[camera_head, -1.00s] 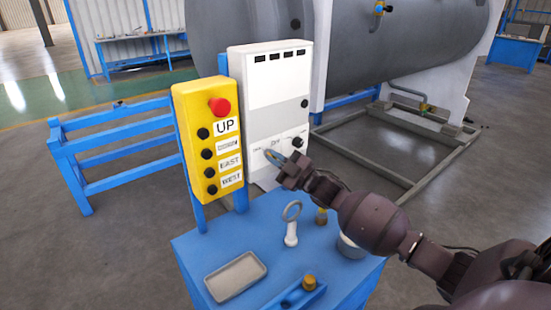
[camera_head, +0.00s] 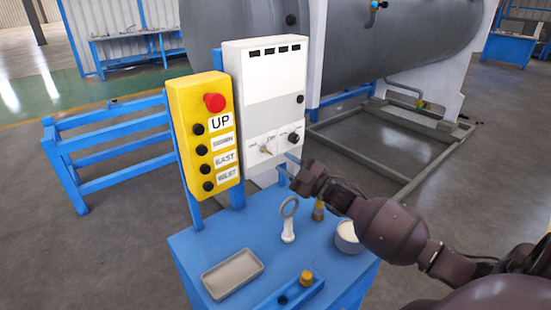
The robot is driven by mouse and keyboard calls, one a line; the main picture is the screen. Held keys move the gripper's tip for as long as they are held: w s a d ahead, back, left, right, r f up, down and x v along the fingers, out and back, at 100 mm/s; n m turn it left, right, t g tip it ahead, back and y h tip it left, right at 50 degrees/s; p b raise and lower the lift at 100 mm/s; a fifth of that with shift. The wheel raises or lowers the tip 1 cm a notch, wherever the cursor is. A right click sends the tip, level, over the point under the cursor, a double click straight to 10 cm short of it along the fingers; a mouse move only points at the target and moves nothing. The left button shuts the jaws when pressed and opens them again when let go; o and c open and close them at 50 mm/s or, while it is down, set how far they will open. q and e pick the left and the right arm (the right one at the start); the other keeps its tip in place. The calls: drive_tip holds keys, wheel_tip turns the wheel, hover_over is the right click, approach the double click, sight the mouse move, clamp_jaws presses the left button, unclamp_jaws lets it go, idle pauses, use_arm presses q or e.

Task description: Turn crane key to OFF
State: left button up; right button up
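The white control panel (camera_head: 262,110) stands upright behind the blue table. On its lower face is a small brass-coloured key switch (camera_head: 265,149) with labels too small to read surely. The key looks slanted, but I cannot tell which position it points to. A black knob (camera_head: 293,138) sits to its right. My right gripper (camera_head: 287,165) is in front of the panel's lower right, below and right of the key and apart from it. Its two fingers are spread with nothing between them. My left gripper is out of view.
A yellow pendant box (camera_head: 207,140) with a red button stands left of the panel. On the blue table (camera_head: 220,240) are a grey tray (camera_head: 232,274), a white ring-headed piece (camera_head: 288,222), a white cup (camera_head: 348,236) and brass-topped parts. A large grey tank (camera_head: 400,50) lies behind.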

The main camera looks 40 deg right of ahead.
drive_tip(key=shift+v, duration=2.7)
drive_tip(key=shift+s, duration=0.1)
